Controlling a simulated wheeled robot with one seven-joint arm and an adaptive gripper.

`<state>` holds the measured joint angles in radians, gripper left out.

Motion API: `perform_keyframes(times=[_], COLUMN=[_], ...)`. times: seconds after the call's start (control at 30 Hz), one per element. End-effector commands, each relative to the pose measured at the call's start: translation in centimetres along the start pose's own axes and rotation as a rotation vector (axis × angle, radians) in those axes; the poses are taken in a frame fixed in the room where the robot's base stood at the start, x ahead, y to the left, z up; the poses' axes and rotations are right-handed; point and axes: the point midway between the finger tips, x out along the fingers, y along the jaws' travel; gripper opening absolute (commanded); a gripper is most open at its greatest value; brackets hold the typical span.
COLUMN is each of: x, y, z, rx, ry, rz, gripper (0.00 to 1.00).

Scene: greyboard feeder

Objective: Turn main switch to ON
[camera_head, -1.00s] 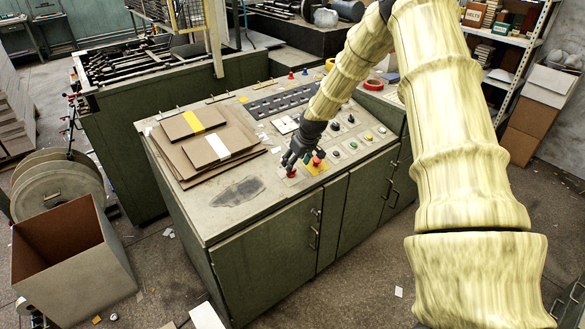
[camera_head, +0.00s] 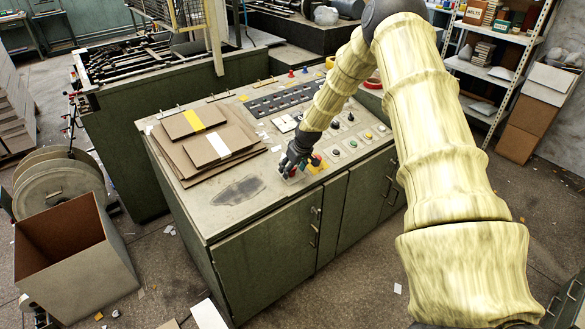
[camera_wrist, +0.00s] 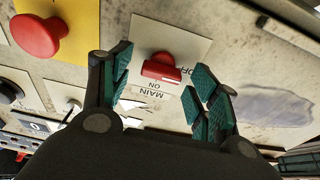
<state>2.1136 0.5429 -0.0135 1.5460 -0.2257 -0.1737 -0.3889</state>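The main switch (camera_wrist: 162,68) is a red knob on a pale plate marked MAIN, ON and partly visible OFF, upside down in the wrist view. Its raised grip lies roughly crosswise in that view, nearer the OFF lettering than a clear pointer reading allows me to judge. My gripper (camera_wrist: 160,82) is open, with one dark teal-padded finger on each side of the knob and visible gaps to both. In the head view my gripper (camera_head: 290,168) is low over the console's front edge and mostly hides the switch.
A red mushroom button (camera_wrist: 36,36) on a yellow plate sits beside the switch. The console (camera_head: 225,222) also carries cardboard sheets (camera_head: 185,160) and several other buttons. An open cardboard box (camera_head: 95,270) stands on the floor at left.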

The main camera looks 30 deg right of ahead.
Motion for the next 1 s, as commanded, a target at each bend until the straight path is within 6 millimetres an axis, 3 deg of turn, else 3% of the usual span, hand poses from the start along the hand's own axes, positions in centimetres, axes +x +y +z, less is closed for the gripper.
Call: perform_keyframes(times=[0.03, 0.2, 0.27, 0.67, 1.0], x=[-0.01, -0.01, -0.01, 0.05, 0.1], y=[0.0, 0.01, 0.02, 0.04, 0.03], z=[0.01, 0.02, 0.02, 0.05, 0.06], rx=[0.0, 0.0, 0.0, 0.062, 0.313], ry=[0.0, 0.0, 0.0, -0.001, 0.0], rz=[0.0, 0.0, 0.0, 0.01, 0.048], gripper=[0.53, 0.22, 0.15, 0.15, 0.15])
